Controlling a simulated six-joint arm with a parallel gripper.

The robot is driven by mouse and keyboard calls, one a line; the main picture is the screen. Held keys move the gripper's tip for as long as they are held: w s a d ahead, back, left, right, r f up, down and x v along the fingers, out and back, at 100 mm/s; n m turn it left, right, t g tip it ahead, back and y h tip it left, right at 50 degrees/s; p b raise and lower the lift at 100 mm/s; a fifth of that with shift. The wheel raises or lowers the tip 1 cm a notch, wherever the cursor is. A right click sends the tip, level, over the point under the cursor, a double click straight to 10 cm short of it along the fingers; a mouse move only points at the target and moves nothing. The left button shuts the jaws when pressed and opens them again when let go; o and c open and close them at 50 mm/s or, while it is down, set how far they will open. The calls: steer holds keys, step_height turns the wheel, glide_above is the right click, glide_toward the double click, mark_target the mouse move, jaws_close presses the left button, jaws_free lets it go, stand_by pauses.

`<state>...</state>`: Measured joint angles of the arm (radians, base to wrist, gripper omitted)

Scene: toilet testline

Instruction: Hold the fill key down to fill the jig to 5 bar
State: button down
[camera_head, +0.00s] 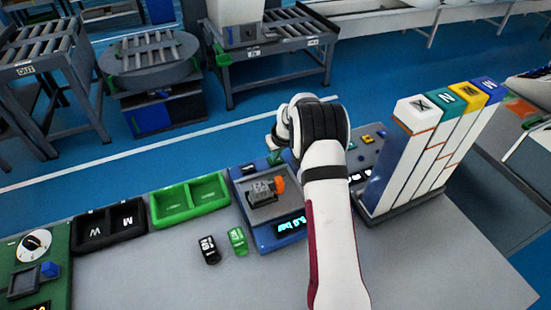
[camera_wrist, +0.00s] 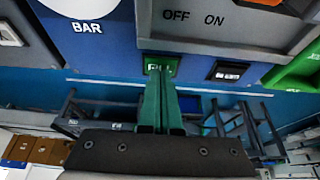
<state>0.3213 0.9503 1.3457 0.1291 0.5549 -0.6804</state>
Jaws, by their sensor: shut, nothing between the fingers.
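The blue jig (camera_head: 243,205) stands on the bench, with a grey and orange part (camera_head: 262,190) on its top. Its lit display (camera_head: 290,225) reads in bar, but I cannot read the digits surely. My gripper (camera_head: 276,157) is shut and empty over the jig's far edge. In the wrist view its green fingertips (camera_wrist: 162,80) reach the green fill key (camera_wrist: 158,63) and cover part of it. They look in contact; I cannot tell whether the key is pressed. A black key (camera_wrist: 228,71) sits to the right. A white dial (camera_wrist: 80,5) marked BAR is cut off at the top.
Tall white blocks with coloured tops (camera_head: 440,130) stand right of my arm. Left of the jig are a green tray (camera_head: 190,202), a black W/M tray (camera_head: 108,228), and a black tag (camera_head: 209,250) and green tag (camera_head: 238,241). The front bench is clear.

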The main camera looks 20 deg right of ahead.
mark_target(276, 161)
step_height(276, 161, up, 6)
steer(key=shift+r, duration=0.15)
stand_by(0.4)
